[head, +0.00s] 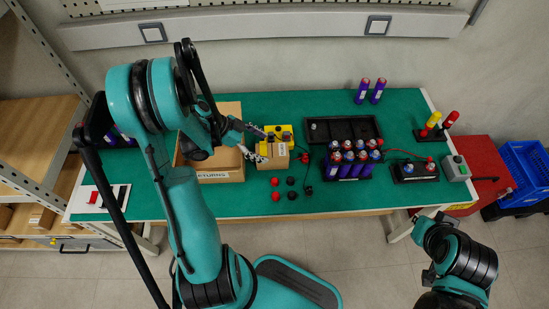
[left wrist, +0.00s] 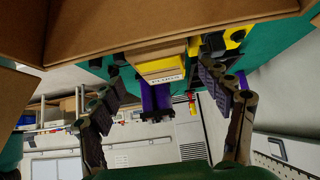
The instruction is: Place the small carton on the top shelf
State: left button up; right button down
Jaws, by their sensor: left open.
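The small carton (head: 274,155) is a light brown box on the green table, just right of the open box marked RETURNS (head: 228,174). My left gripper (head: 258,146) is open at the carton's left side. In the left wrist view the carton (left wrist: 162,67), with a pale label, shows between the spread fingertips of the left gripper (left wrist: 158,72). I cannot tell whether a finger touches it. The shelving unit (head: 38,112) with wooden boards stands at the left edge.
A yellow device (head: 280,132) stands right behind the carton. Red and black caps (head: 290,181) lie in front of it. A black tray (head: 342,129) and a group of purple cylinders (head: 350,163) stand to the right. The RETURNS box wall lies close under my left wrist.

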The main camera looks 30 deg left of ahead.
aim_at(272, 150)
pick_arm(q)
jog(key=b+x, duration=0.1)
jog(key=x, duration=0.1)
jog(key=b+x, duration=0.1)
jog(key=x, duration=0.2)
jog(key=shift+w+r, duration=0.2)
jog(key=shift+r, duration=0.1)
jog(key=shift+c, duration=0.6)
jog(key=c, duration=1.4)
